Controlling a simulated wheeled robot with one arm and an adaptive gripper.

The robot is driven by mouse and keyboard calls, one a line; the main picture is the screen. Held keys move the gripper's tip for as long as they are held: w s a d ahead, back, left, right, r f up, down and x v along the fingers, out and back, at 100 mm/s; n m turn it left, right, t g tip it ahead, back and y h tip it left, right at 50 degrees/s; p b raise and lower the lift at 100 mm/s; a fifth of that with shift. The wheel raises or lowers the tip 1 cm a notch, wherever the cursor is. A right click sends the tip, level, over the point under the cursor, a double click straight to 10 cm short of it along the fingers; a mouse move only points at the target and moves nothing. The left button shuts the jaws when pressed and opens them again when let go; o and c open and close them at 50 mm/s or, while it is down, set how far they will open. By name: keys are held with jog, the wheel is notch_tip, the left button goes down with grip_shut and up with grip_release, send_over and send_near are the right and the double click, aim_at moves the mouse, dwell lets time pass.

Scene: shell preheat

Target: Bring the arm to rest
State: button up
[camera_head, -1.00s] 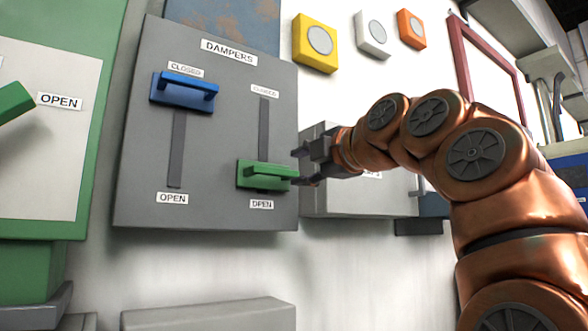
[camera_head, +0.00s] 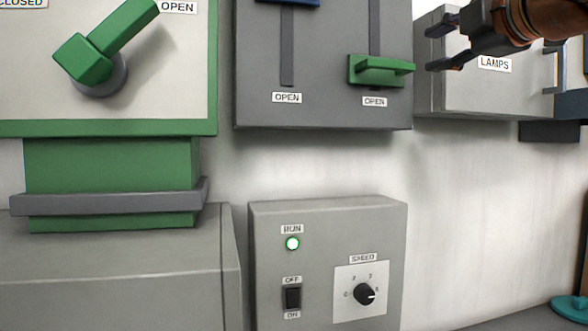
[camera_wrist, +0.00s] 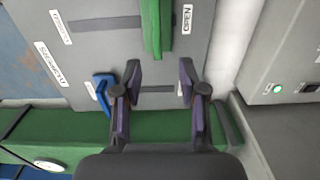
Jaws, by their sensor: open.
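My gripper (camera_head: 432,48) is at the upper right of the head view, in front of the grey lamps box. Its fingers are apart and nothing is between them. The green damper handle (camera_head: 380,70) sits at the bottom of its slot, by the OPEN label, left of the fingertips with a gap in the picture. In the wrist view, my gripper (camera_wrist: 159,75) shows two spread fingers, with the green handle (camera_wrist: 152,25) ahead of them. The blue damper handle (camera_wrist: 103,88) shows beside one finger; in the head view only its lower edge (camera_head: 290,2) shows.
A green lever (camera_head: 105,45) on the left panel points up toward its OPEN label. Below the damper panel (camera_head: 330,110), a grey control box (camera_head: 390,220) has a lit RUN lamp, a switch and a speed knob. The lamps box (camera_head: 480,90) is behind my gripper.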

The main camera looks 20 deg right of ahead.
jog(key=w+a+f+m+g+y+p, duration=0.2)
jog(key=w+a+f+m+g, duration=0.45)
jog(key=f, duration=0.85)
jog(key=w+a+f+m+g+y+p, duration=0.1)
jog(key=a+f+g+p, duration=0.2)
jog(key=a+f, duration=0.95)
jog(key=s+f+m+g+p, duration=0.2)
jog(key=s+f+m+g, duration=0.2)
jog(key=s+f, duration=0.8)
jog(key=s+f+m+g+h+p, duration=0.1)
jog(key=s+f+m+g, duration=0.4)
jog(key=s+f, duration=0.7)
notch_tip(320, 180, down, 6)
jog(key=shift+s+a+f+g+p, duration=0.3)
jog(key=shift+g+p, duration=0.1)
jog(key=shift+g, duration=0.25)
jog(key=shift+m, duration=0.25)
